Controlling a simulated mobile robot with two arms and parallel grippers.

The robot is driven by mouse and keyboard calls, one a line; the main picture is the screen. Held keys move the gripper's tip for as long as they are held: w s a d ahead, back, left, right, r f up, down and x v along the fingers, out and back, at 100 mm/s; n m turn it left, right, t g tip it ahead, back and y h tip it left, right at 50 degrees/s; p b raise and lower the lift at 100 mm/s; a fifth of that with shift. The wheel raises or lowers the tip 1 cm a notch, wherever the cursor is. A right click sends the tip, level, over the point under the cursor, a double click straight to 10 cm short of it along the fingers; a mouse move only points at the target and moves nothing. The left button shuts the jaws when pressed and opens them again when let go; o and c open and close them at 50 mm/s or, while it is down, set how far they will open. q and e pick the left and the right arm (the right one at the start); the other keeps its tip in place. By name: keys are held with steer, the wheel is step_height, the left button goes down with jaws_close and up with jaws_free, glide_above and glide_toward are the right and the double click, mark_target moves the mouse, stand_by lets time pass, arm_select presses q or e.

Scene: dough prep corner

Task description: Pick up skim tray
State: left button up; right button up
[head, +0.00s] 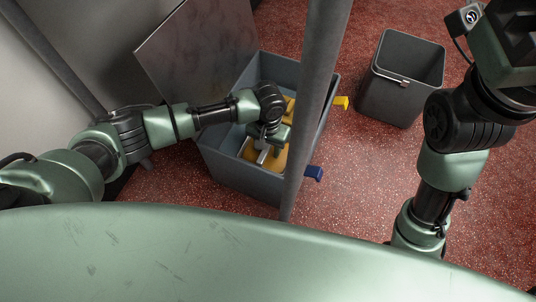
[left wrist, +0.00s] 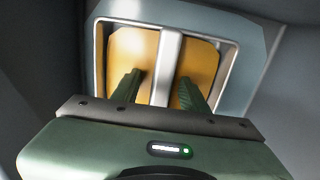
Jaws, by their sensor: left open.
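The skim tray, amber inside with a pale metal rim and a metal bar across its middle, sits in the open grey bin (head: 238,172). It fills the middle of the left wrist view (left wrist: 118,48). My left gripper (head: 268,143) reaches down into the bin over the tray. In the left wrist view my left gripper (left wrist: 159,77) is open, one finger on each side of the metal bar (left wrist: 167,60), with gaps between. Whether the fingers are level with the bar is hard to tell. My right arm rises at the right of the head view; its fingers are out of frame.
A grey post (head: 312,90) stands in front of the bin and hides part of it. A raised lid panel (head: 195,50) stands behind the bin. Yellow (head: 341,102) and blue (head: 314,172) tabs stick out at its right side. A dark bucket (head: 400,85) stands on the red floor.

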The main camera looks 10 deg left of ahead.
arm_select(q)
steer(key=shift+f, duration=0.25)
jaws_close()
stand_by(1.4)
